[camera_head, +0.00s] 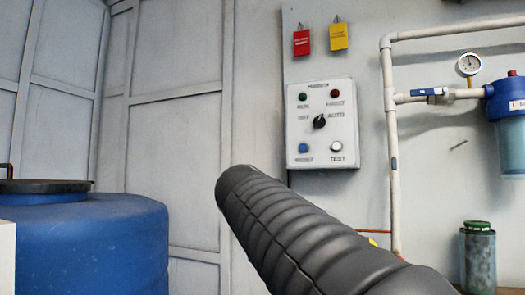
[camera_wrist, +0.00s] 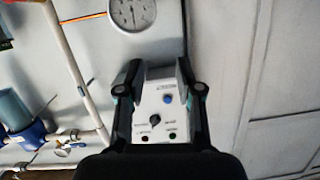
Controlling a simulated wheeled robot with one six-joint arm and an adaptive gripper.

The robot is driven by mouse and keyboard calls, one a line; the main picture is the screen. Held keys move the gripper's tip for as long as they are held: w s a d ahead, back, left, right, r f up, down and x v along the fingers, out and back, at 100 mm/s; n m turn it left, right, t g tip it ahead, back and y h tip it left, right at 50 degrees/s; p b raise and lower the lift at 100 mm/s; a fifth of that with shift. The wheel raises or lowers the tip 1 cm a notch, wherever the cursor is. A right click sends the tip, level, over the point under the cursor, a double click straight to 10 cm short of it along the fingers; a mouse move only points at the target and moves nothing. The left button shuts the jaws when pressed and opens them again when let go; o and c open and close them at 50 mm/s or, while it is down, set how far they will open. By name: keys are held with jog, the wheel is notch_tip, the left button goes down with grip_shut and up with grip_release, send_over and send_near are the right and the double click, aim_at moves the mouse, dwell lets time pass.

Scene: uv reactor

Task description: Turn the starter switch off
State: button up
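The starter switch is a black rotary knob on a pale control box (camera_head: 303,160). In the head view the knob (camera_head: 320,121) sits between the OFF and AUTO labels and seems turned toward AUTO, at the upper right. In the wrist view the box appears upside down, with the knob (camera_wrist: 155,121) framed by my fingers. My gripper (camera_wrist: 158,75) is open and empty, one finger on each side of the box face in that view. I cannot tell its distance from the knob. In the head view my dark ribbed arm is below the box, and the gripper does not show.
Coloured lamps and buttons surround the knob. Red (camera_head: 302,42) and yellow (camera_head: 338,37) tags hang above the box. White pipes (camera_head: 390,150), a gauge (camera_head: 468,64) and a blue filter (camera_head: 508,112) are to its right. A blue drum (camera_head: 85,245) stands at left.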

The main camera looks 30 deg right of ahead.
jog(key=w+d+r+m+h+b, duration=0.1)
jog(key=d+r+m+h, duration=0.1)
jog(key=r, duration=0.3)
jog(key=w+d+r+m+h, duration=0.2)
jog(key=r, duration=0.2)
jog(key=m+h, duration=0.4)
send_near(318, 122)
jog(key=p+x, duration=0.5)
jog(key=x, duration=0.2)
jog(key=shift+a+r+p, duration=0.1)
jog(key=shift+r+p, duration=0.05)
jog(key=shift+p, duration=0.2)
jog(key=shift+w+d+r+p, duration=0.1)
jog(key=shift+w+d+p, duration=0.25)
jog(key=shift+d, duration=0.25)
grip_shut()
